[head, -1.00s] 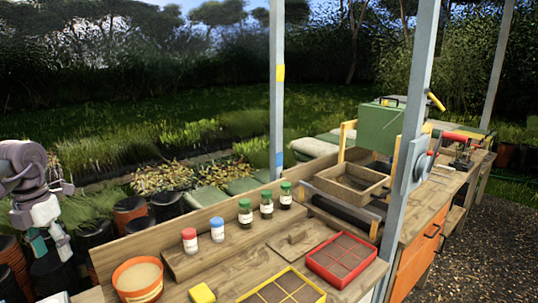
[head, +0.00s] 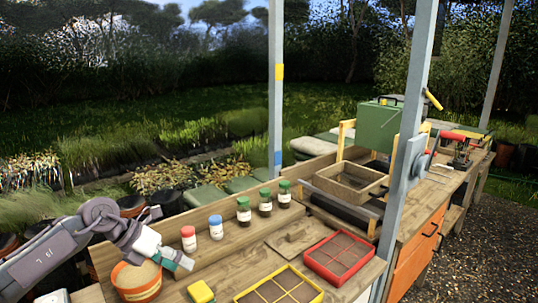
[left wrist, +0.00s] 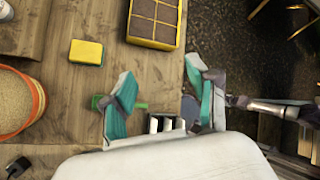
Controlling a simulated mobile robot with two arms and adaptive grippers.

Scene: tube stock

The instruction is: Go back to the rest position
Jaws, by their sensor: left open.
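The fingers are apart from the yellow sponge (left wrist: 87,52) and the yellow seed tray (left wrist: 129,27). My right gripper cannot be made out in either view.
On the bench stand a red-capped jar (head: 188,239), a blue-capped jar (head: 216,228) and three green-capped jars (head: 244,210). A red tray (head: 310,258) sits at the right, near a grey post (head: 407,165). A wooden sieve box (head: 346,190) is behind. Bare wood lies between.

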